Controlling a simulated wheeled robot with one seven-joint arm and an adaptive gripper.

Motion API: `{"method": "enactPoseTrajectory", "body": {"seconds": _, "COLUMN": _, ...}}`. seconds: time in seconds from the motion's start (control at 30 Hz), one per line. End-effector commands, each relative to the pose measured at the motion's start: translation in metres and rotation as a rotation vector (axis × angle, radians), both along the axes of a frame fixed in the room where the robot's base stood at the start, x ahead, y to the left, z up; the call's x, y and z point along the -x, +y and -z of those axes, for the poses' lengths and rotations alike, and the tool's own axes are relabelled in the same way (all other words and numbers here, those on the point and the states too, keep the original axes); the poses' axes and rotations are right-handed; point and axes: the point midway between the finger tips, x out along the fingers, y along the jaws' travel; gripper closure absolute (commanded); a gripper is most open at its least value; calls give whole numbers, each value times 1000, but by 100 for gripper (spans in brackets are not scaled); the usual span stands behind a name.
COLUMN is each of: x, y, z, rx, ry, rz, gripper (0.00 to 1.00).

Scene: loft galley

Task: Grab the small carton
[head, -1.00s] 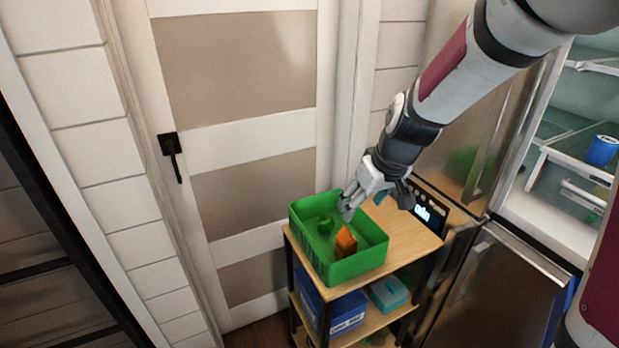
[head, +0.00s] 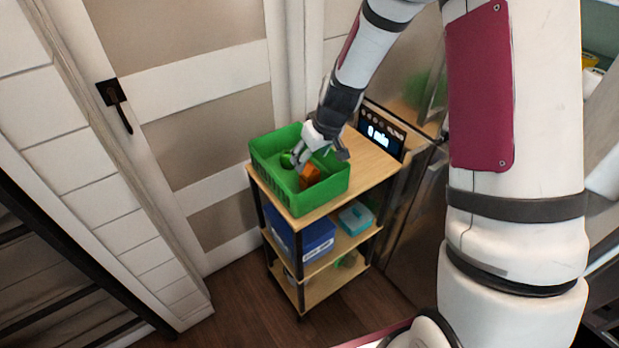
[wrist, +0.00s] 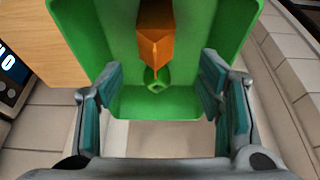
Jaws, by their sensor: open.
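The small orange carton (head: 309,176) stands inside the green crate (head: 279,203) on the top shelf of the cart. In the wrist view the carton (wrist: 156,45) is at the top centre, ahead of my gripper and apart from its fingers. My gripper (head: 319,156) is over the crate and hides part of the carton in the head view. In the wrist view my gripper (wrist: 161,100) is open and empty, with one finger pad on each side. A green item (head: 288,160) lies in the crate beside the carton.
The wooden cart top (head: 364,166) is bare to the right of the crate. A display panel (head: 382,133) stands at its back right. Lower shelves hold a blue bin (head: 318,240) and a teal box (head: 355,218). A door (head: 205,110) is behind, the fridge at right.

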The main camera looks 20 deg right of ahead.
Motion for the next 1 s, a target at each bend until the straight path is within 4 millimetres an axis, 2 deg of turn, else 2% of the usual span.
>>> {"method": "enactPoseTrajectory", "body": {"seconds": 0.3, "x": -13, "y": -1, "z": 38, "rx": -1, "ry": 2, "rz": -1, "gripper": 39}}
{"method": "enactPoseTrajectory", "body": {"seconds": 0.43, "x": -16, "y": 0, "z": 44, "rx": -1, "ry": 1, "rz": 1, "gripper": 39}}
{"method": "enactPoseTrajectory", "body": {"seconds": 0.67, "x": -16, "y": 0, "z": 45, "rx": 0, "ry": 0, "rz": 1, "gripper": 39}}
{"method": "enactPoseTrajectory", "body": {"seconds": 0.93, "x": -16, "y": 0, "z": 45, "rx": 0, "ry": 1, "rz": 1, "gripper": 100}}
{"method": "enactPoseTrajectory", "body": {"seconds": 1.0, "x": -16, "y": 0, "z": 45, "rx": 0, "ry": 1, "rz": 1, "gripper": 100}}
